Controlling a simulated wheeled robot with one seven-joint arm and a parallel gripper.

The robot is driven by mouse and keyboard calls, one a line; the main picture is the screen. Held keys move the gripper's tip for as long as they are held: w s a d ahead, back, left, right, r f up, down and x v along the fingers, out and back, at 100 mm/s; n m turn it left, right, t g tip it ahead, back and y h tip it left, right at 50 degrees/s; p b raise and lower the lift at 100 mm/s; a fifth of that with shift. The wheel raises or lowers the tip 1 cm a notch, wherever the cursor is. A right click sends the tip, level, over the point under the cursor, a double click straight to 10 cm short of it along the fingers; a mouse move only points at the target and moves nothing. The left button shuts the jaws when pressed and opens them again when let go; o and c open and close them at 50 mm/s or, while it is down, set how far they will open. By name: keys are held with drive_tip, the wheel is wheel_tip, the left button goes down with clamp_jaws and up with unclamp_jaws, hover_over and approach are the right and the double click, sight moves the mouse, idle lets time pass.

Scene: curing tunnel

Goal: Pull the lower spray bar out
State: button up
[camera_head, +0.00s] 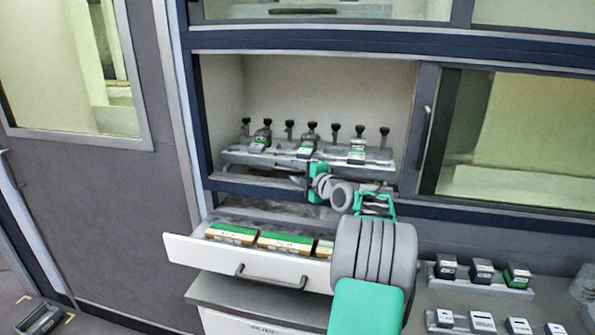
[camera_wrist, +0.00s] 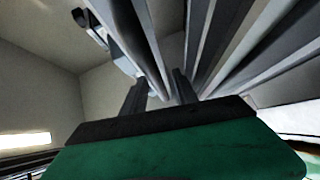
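My gripper (camera_wrist: 160,90) shows in the wrist view with its two dark fingers apart. A long grey bar (camera_wrist: 147,45) comes down from the top and its near end shows between or just beyond the fingertips; I cannot tell whether they touch. More grey bars (camera_wrist: 235,45) run at the upper right. Which of these is the lower spray bar is unclear. In the head view my arm reaches into the open cabinet bay, and my gripper (camera_head: 316,180) is at the front edge of a grey rack (camera_head: 235,157). The fingertips are too small to make out there.
Several black knobs (camera_head: 312,127) and green-and-white units (camera_head: 357,154) stand on the rack. Below it an open drawer (camera_head: 205,255) holds green-topped boxes (camera_head: 285,240). A sliding glass door (camera_head: 520,130) is at right. Small devices (camera_head: 481,268) sit in racks at lower right.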

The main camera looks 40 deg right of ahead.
drive_tip(key=shift+c, duration=0.3)
clamp_jaws()
idle(1.0)
